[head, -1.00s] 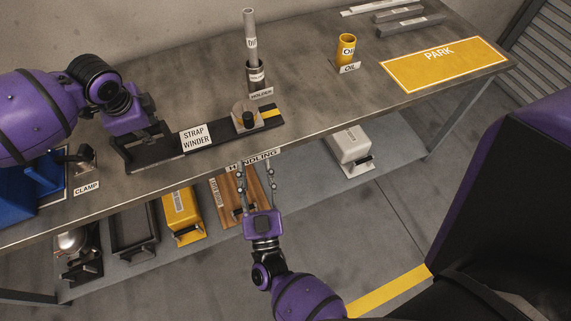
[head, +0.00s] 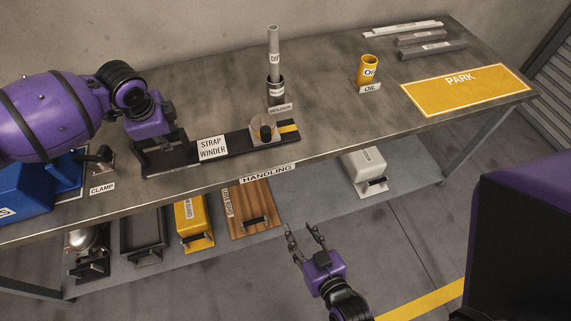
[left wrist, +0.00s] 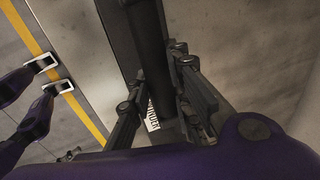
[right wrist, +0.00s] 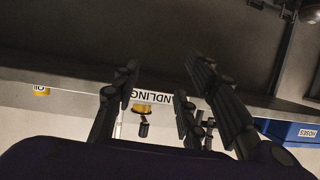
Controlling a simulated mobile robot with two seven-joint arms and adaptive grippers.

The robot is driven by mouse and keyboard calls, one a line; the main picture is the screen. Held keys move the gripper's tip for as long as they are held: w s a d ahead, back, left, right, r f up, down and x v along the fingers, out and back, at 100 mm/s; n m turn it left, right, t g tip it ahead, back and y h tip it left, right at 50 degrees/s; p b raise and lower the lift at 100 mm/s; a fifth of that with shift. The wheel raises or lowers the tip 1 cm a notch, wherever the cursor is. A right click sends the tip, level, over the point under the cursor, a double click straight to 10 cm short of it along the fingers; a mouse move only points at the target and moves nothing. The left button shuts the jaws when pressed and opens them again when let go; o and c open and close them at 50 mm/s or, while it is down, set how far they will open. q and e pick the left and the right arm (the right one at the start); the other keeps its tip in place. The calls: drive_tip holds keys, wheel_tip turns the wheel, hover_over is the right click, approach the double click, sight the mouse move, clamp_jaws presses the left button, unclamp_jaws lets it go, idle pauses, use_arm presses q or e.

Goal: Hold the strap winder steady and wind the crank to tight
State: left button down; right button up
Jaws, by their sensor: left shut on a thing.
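The strap winder (head: 240,146) is a long black base on the bench, with a white "STRAP WINDER" label. Its crank is a grey disc with an upright black knob (head: 266,130), near the right end beside a yellow stripe. My left gripper (head: 165,142) is at the black handle at the left end. In the left wrist view its fingers (left wrist: 158,100) close around a black bar (left wrist: 150,50). My right gripper (head: 305,232) is open and empty, in front of the bench and below its top. In the right wrist view its fingers (right wrist: 160,95) are apart, with the bench edge beyond.
A clamp (head: 103,163) and a blue box (head: 25,190) stand left of the winder. Behind it a holder (head: 275,92) carries a grey rod; a yellow oil cup (head: 368,72) stands farther right. The lower shelf (head: 310,198) holds several items, including a wooden board (head: 250,205).

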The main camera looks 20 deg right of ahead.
drive_tip(key=shift+s+d+f, duration=0.2)
drive_tip(key=shift+s+f, duration=0.05)
drive_tip(key=shift+s, duration=0.15)
drive_tip(key=shift+c, duration=0.3)
drive_tip(key=shift+w+d, duration=0.1)
drive_tip(key=shift+w, duration=0.05)
drive_tip(key=c, duration=0.3)
drive_tip(key=w+d+r, duration=0.1)
drive_tip(key=w+n+t+y, duration=0.1)
drive_tip(key=w, duration=0.1)
drive_tip(key=w+d+r+t, duration=0.1)
drive_tip(key=shift+w+d+r+y, duration=0.3)
drive_tip(key=shift+r+y, duration=0.05)
drive_tip(key=shift+y, duration=0.05)
clamp_jaws()
drive_tip(key=n+g+y, duration=0.9)
drive_tip(key=n+y, duration=0.2)
drive_tip(key=y, duration=0.3)
approach(270, 136)
drive_tip(key=shift+t+h, duration=0.3)
drive_tip(key=shift+t, duration=0.1)
drive_tip(key=x, duration=0.6)
drive_tip(key=shift+a+r, duration=0.15)
drive_tip(key=shift+a, duration=0.25)
